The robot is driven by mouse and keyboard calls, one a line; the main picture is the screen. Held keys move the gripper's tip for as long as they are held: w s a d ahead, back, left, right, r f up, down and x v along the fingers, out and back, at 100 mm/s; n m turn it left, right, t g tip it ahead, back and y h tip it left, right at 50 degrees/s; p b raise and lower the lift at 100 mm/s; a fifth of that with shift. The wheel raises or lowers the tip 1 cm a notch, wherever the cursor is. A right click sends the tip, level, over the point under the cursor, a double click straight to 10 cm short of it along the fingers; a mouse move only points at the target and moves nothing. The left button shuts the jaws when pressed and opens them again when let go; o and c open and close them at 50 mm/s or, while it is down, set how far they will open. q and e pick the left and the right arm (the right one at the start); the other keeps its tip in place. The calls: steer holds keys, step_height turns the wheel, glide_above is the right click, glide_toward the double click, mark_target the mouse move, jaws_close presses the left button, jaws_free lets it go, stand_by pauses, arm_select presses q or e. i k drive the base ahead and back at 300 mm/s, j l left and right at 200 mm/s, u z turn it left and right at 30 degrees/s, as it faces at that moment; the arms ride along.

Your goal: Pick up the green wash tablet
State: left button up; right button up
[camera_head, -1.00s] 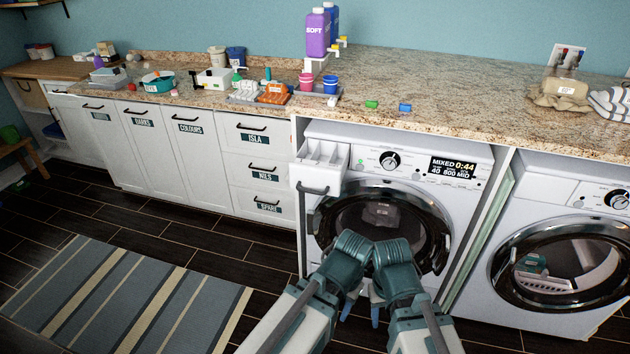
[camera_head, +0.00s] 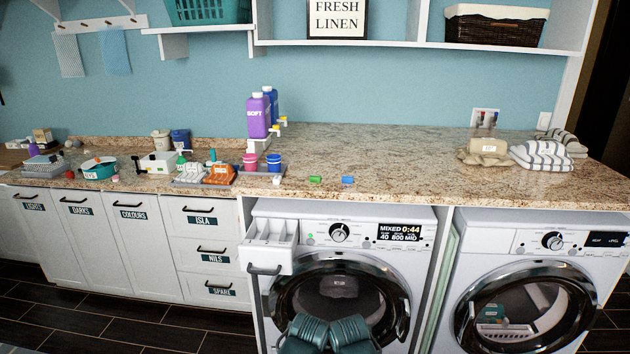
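The green wash tablet (camera_head: 315,180) lies on the granite worktop (camera_head: 400,160) near its front edge, above the left washing machine. A blue tablet (camera_head: 348,180) lies just to its right, apart from it. My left gripper (camera_head: 306,332) and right gripper (camera_head: 350,334) show side by side at the bottom edge, in front of the washer door and well below the worktop. Neither touches the tablet.
The left washer's detergent drawer (camera_head: 269,243) sticks out below the worktop edge. Folded towels (camera_head: 485,150) lie at the right. The worktop behind the tablet is clear.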

mark_target(313, 178)
steer(key=i+j+z, duration=0.15)
steer(key=j, duration=0.3)
steer(key=i+j+z, duration=0.15)
steer(key=j, duration=0.3)
steer(key=i+j+z, duration=0.15)
steer(key=j, duration=0.3)
steer(key=j+z, duration=0.15)
steer(key=j, duration=0.3)
steer(key=i, duration=0.05)
